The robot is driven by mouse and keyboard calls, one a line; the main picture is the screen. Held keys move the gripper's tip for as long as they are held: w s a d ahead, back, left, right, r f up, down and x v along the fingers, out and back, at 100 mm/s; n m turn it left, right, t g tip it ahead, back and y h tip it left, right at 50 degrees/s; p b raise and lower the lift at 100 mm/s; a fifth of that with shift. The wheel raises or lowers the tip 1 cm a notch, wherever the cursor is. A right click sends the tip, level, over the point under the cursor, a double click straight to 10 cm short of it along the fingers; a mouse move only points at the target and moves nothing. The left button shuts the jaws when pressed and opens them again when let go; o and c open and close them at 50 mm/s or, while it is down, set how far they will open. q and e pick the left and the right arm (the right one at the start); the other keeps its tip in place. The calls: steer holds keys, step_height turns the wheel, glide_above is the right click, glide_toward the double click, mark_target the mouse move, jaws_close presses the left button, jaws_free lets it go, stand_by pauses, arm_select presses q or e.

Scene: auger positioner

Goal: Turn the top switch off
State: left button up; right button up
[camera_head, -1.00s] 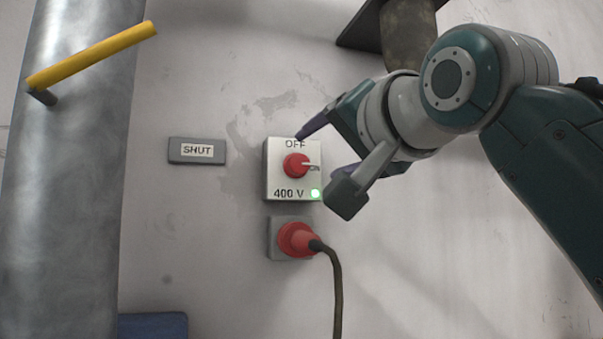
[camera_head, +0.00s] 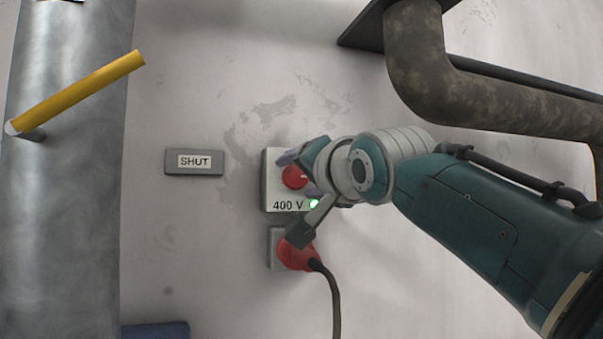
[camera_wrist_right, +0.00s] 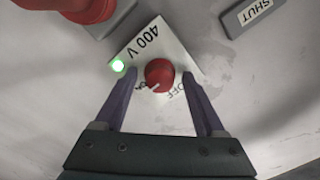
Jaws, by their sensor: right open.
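The top switch is a red round knob (camera_head: 294,177) on a light grey plate (camera_head: 284,204) marked 400 V, on the wall. A green lamp (camera_head: 314,204) glows at the plate's lower right. My right gripper (camera_head: 296,187) is at the switch, with its arm covering the plate's upper right in the head view. In the right wrist view the red knob (camera_wrist_right: 159,75) lies between the tips of my open right gripper (camera_wrist_right: 160,83). The knob's pointer is toward the ON mark (camera_wrist_right: 146,85); OFF (camera_wrist_right: 182,90) is readable beside it. Contact cannot be told. My left gripper is not in view.
Below the switch is a red plug (camera_head: 296,258) with a dark cable (camera_head: 334,300). A SHUT sign (camera_head: 194,161) is to the left, beside a metal column with a yellow handle (camera_head: 80,92). A thick pipe (camera_head: 480,98) runs at upper right.

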jaws_close()
stand_by(0.6)
